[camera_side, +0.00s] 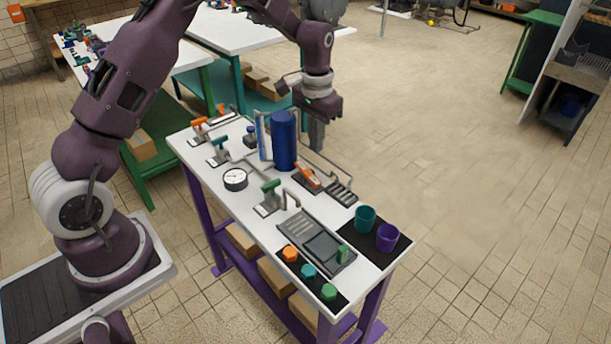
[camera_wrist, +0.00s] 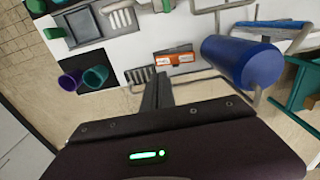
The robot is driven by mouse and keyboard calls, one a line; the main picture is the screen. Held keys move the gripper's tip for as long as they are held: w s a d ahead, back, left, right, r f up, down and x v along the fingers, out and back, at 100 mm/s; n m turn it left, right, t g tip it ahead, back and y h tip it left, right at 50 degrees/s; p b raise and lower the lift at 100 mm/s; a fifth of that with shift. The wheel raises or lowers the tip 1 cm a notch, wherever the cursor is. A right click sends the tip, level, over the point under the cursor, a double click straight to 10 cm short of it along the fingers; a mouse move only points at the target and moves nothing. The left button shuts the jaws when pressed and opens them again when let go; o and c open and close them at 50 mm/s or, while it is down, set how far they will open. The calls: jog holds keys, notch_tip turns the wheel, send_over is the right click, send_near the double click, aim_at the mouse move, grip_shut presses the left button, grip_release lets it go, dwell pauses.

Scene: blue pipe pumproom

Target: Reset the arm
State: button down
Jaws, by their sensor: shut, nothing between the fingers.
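My gripper (camera_side: 317,143) hangs at the far long edge of the white workbench (camera_side: 207,163), pointing down, just right of a tall blue cylinder (camera_side: 285,140). Its fingers are shut with nothing between them. In the wrist view the shut fingers of my gripper (camera_wrist: 158,92) show in front of the bench edge, with the blue cylinder (camera_wrist: 243,62) to their right and an orange-handled part (camera_wrist: 175,58) beyond them. My arm bends over the bench from the left.
A teal cup (camera_side: 365,219) and a purple cup (camera_side: 388,238) stand on a black mat at the bench's near right. Orange, teal and green pieces (camera_side: 308,271) lie near the front edge. A gauge (camera_side: 235,179) and valves crowd the middle. Open floor (camera_side: 460,150) lies right.

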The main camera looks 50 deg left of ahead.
jog(key=s+d+r+t, duration=0.2)
jog(key=s+d+r, duration=0.1)
jog(key=s+r, duration=0.6)
jog(key=s+d+r+t, duration=0.1)
jog(key=s+d+r, duration=0.2)
jog(key=s+r, duration=0.55)
jog(key=s+d+r+t, duration=0.1)
jog(key=s+t, duration=0.1)
jog(key=s, duration=1.2)
jog(key=shift+s+d+r, duration=0.3)
jog(key=shift+d, duration=0.05)
